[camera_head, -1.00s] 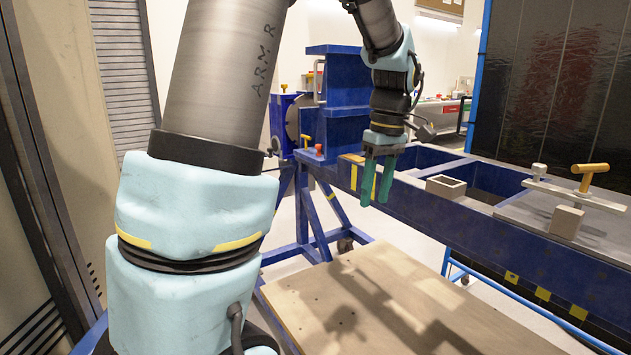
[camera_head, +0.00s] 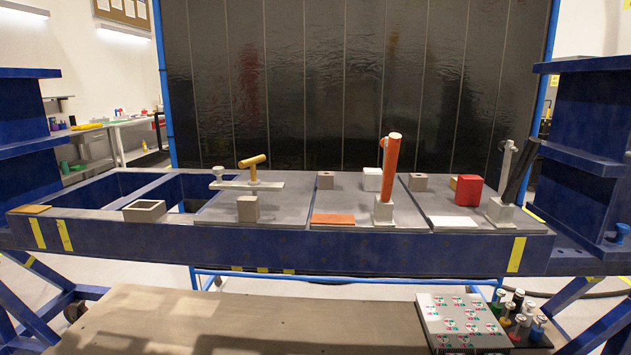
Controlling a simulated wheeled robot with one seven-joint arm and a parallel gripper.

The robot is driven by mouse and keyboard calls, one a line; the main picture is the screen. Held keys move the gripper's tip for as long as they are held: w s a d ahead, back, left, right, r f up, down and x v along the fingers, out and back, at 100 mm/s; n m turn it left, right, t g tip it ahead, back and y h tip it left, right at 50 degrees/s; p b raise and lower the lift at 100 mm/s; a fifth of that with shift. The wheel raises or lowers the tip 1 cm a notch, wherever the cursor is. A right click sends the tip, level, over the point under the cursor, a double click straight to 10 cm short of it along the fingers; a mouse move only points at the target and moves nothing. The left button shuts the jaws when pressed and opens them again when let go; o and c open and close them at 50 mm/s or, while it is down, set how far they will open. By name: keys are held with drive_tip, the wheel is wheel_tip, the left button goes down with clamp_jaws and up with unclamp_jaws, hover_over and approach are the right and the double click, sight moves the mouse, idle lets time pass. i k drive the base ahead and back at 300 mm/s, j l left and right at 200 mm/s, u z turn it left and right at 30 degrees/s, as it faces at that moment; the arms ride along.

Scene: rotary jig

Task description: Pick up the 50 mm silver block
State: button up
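I cannot tell which piece is the 50 mm silver block, as no size marks are readable. Several small grey blocks sit on the blue jig frame. One plain grey block (camera_head: 248,208) stands at the front of the left plate, below a clamp with an orange handle (camera_head: 254,161). A hollow grey block (camera_head: 145,211) sits on the frame's front rail at left. My gripper is out of view.
An upright orange handle (camera_head: 390,165) and a black handle (camera_head: 520,170) rise above the plates. A red block (camera_head: 468,191) and white block (camera_head: 372,179) stand nearby. The blue rail (camera_head: 280,248) runs along the front. A patterned board (camera_head: 462,323) lies on the wooden platform (camera_head: 250,325).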

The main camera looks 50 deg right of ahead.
sight(372, 177)
drive_tip(key=k+l, duration=0.2)
drive_tip(key=l, duration=0.15)
drive_tip(key=k+l+z, duration=0.1)
drive_tip(key=k+l, duration=0.15)
drive_tip(key=l, duration=0.15)
drive_tip(key=k+l, duration=0.2)
drive_tip(key=l, duration=0.2)
drive_tip(key=k+l+z, duration=0.15)
drive_tip(key=l, duration=0.2)
